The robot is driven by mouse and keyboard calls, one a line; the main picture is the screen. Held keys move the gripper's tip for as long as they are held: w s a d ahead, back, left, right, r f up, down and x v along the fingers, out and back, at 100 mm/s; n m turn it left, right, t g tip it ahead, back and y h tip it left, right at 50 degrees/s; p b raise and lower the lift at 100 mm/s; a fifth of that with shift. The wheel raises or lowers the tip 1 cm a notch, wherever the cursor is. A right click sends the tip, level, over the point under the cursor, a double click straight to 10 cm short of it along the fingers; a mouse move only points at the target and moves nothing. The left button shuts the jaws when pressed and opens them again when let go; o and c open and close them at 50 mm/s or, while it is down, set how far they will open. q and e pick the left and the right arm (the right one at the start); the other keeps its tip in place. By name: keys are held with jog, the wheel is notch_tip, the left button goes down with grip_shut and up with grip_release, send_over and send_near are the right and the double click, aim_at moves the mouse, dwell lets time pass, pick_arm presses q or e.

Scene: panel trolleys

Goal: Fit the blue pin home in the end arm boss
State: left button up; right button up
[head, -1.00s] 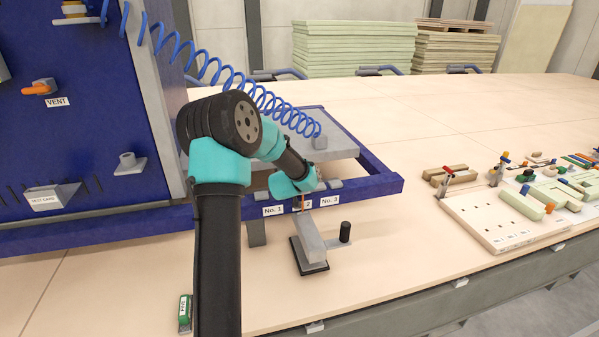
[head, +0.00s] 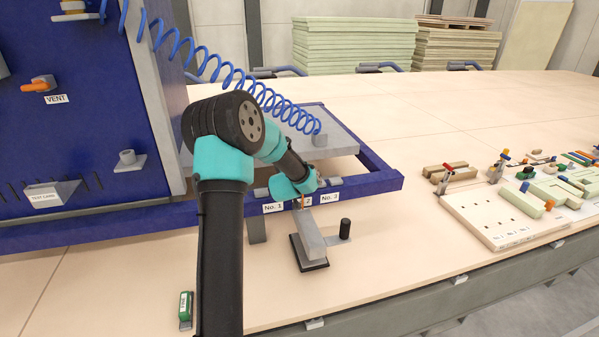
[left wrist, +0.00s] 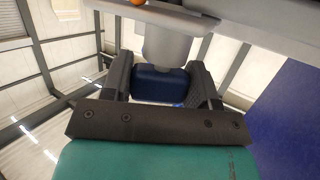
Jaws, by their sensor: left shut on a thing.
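My left gripper (left wrist: 160,76) is shut on the blue pin (left wrist: 157,86), with one dark finger on each side of it. In the left wrist view, a grey cylindrical boss (left wrist: 167,48) is directly beyond the pin, in line with it. They look touching or nearly so; how deep the pin sits is hidden. In the head view, my left wrist covers the pin, the boss and the gripper fingers, near the No. 2 label (head: 307,201) on the blue trolley frame (head: 375,184). My right gripper is not in view.
A grey bar on a dark foot (head: 311,243), with a black knob (head: 345,228) beside it, stands just in front of the frame. A blue coiled hose (head: 245,92) hangs behind my arm. A pale board (head: 490,222) lies at right; the tabletop between is clear.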

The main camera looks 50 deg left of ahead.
pick_arm(q)
jog(key=shift+f, duration=0.35)
jog(key=o, duration=1.1)
jog(key=shift+c, duration=0.2)
jog(key=v, duration=0.8)
dwell(0.5)
